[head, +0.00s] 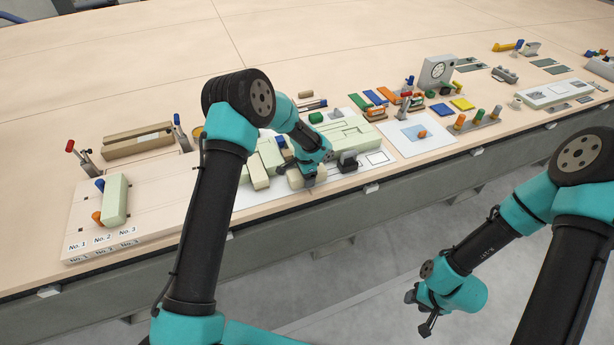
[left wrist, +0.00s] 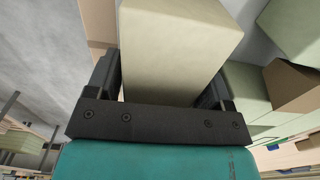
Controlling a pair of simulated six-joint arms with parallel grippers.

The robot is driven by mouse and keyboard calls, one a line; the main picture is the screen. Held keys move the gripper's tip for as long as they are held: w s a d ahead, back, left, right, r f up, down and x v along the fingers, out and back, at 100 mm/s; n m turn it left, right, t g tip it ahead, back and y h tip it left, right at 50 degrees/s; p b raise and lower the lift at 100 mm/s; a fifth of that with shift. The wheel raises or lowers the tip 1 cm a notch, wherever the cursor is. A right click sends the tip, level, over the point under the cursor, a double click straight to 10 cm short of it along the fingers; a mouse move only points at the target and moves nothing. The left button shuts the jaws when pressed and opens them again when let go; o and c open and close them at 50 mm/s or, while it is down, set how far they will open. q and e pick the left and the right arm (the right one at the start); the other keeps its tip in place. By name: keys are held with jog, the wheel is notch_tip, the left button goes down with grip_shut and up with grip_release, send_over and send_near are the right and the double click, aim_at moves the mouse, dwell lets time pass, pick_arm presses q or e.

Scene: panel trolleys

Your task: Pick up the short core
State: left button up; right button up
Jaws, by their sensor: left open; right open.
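A cream block (left wrist: 175,45), which looks like the short core, stands between the fingers of my left gripper (left wrist: 160,85) in the left wrist view. The fingers are open, one on each side of the block; I cannot tell whether they touch it. In the head view my left gripper (head: 309,176) is low over the cream blocks at the table's front edge, and my arm hides part of them. Other pale blocks (head: 257,172) lie just left of it. My right gripper (head: 420,312) is open and empty, hanging in front of the table over the floor.
A pale green panel block (head: 115,200) stands on a numbered board at the left. Larger pale green parts (head: 345,135) lie behind my left gripper. A small black block (head: 347,161) is close on its right. A white sheet (head: 415,133) lies further right. The back table is clear.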

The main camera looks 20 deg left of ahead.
dwell(0.3)
pick_arm(q)
jog(key=c, duration=0.7)
jog(key=shift+o, duration=0.2)
jog(key=shift+r, duration=0.55)
notch_tip(320, 180, up, 3)
jog(key=shift+s+f, duration=0.15)
jog(key=shift+f, duration=0.05)
jog(key=s+d, duration=0.2)
jog(key=s, duration=0.5)
jog(key=s+d+r, duration=0.1)
jog(key=s+d, duration=0.1)
jog(key=s, duration=0.6)
jog(key=shift+d+r, duration=0.15)
jog(key=shift+d, duration=0.1)
